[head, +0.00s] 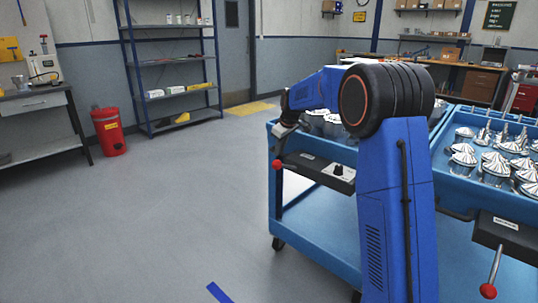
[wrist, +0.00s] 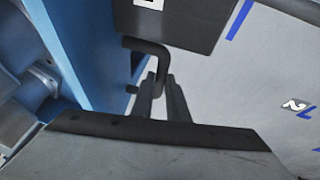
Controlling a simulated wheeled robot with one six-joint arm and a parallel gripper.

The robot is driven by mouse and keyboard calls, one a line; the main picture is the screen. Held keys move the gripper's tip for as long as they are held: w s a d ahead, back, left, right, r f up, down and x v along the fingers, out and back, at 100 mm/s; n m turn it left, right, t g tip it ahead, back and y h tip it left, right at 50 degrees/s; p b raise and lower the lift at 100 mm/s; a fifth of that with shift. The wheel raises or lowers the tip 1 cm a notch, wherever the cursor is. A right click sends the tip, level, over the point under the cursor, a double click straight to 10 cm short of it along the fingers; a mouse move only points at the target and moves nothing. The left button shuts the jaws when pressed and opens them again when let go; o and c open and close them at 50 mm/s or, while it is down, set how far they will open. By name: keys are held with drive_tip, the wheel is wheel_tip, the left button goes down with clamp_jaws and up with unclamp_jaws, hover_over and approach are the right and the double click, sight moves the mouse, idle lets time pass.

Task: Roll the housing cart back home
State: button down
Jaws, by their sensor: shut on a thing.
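The housing cart is blue with an upper tray (head: 270,139) and a lower shelf (head: 310,222). Silver housings (head: 318,122) stand in its tray, partly hidden by my arm. A dark box with a black knob (head: 338,171) and a red-tipped lever (head: 277,164) sits on its near side. My gripper (head: 284,132) is at the cart's left corner; its jaws are hard to see there. In the wrist view my gripper (wrist: 163,90) is shut on a bent black handle (wrist: 148,45) beside the cart's blue side (wrist: 88,45).
A second blue tray (head: 445,170) with several silver housings stands close on the right, with a similar lever box (head: 508,236). A red bin (head: 109,131), shelving (head: 168,65) and a bench (head: 40,103) line the left. Grey floor is open at left, with blue tape (head: 220,292).

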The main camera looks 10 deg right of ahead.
drive_tip(key=shift+w+d, duration=0.55)
drive_tip(key=shift+d, duration=0.2)
drive_tip(key=shift+w+d, duration=0.5)
drive_tip(key=shift+d, duration=0.25)
drive_tip(key=c, duration=1.7)
unclamp_jaws()
drive_tip(key=v, duration=1.7)
drive_tip(key=shift+r, duration=0.3)
